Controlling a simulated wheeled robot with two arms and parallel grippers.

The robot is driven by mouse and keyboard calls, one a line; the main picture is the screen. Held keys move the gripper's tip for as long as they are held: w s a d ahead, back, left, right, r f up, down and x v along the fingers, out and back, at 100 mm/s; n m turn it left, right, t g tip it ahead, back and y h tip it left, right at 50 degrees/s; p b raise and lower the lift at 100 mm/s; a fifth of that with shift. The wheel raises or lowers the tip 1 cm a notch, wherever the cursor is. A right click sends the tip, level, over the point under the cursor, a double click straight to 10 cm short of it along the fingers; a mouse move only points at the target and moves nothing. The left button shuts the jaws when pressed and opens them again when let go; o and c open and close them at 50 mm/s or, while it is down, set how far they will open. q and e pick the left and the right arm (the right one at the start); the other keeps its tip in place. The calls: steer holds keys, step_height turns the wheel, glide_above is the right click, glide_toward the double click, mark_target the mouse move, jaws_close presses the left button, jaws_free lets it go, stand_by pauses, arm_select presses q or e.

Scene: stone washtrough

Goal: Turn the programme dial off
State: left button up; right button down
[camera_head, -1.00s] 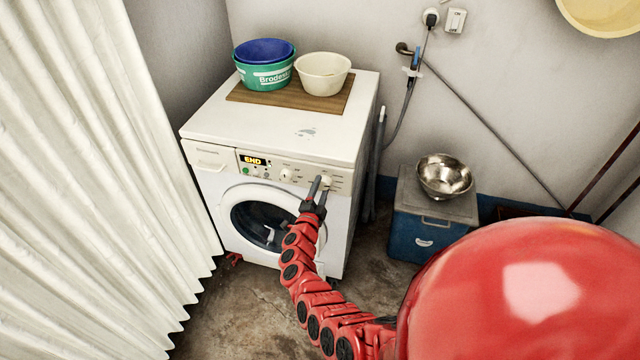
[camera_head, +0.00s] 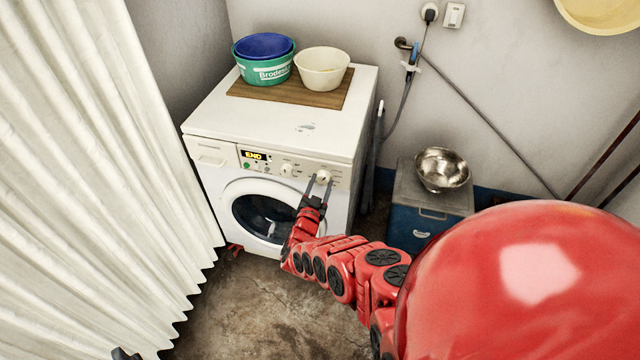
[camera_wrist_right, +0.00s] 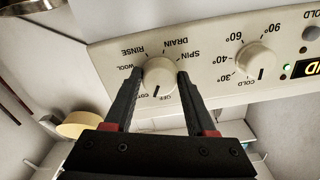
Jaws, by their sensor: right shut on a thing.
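The programme dial (camera_head: 323,177) is a cream knob at the right of the washing machine's (camera_head: 215,180) panel. In the right wrist view the dial (camera_wrist_right: 159,75) sits upside down among the words wool, rinse, drain, spin and off. Its dark mark points down in the picture, near off and the partly hidden cotton label; I cannot tell exactly which. My right gripper (camera_wrist_right: 158,78) is shut on the dial, one finger on each side. A small dark piece at the head view's bottom left may be my left gripper (camera_head: 124,354); its jaws cannot be made out.
A similar temperature dial (camera_wrist_right: 255,61) is beside it, and the display (camera_head: 253,155) reads END. Basins (camera_head: 322,70) stand on a board on top. A blue box (camera_head: 412,220) with a metal bowl (camera_head: 442,168) stands right of the machine. A white curtain (camera_head: 90,180) hangs at the left.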

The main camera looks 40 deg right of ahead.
steer(key=n+b, duration=0.1)
steer(key=n, duration=0.2)
steer(key=shift+f, duration=0.15)
steer(key=shift+n+b, duration=0.65)
steer(key=shift+n, duration=0.75)
steer(key=shift+c, duration=1.1)
jaws_free()
steer(key=p+v, duration=0.4)
steer(key=v, duration=1.3)
steer(key=shift+p, duration=0.3)
steer(key=shift+a, duration=0.2)
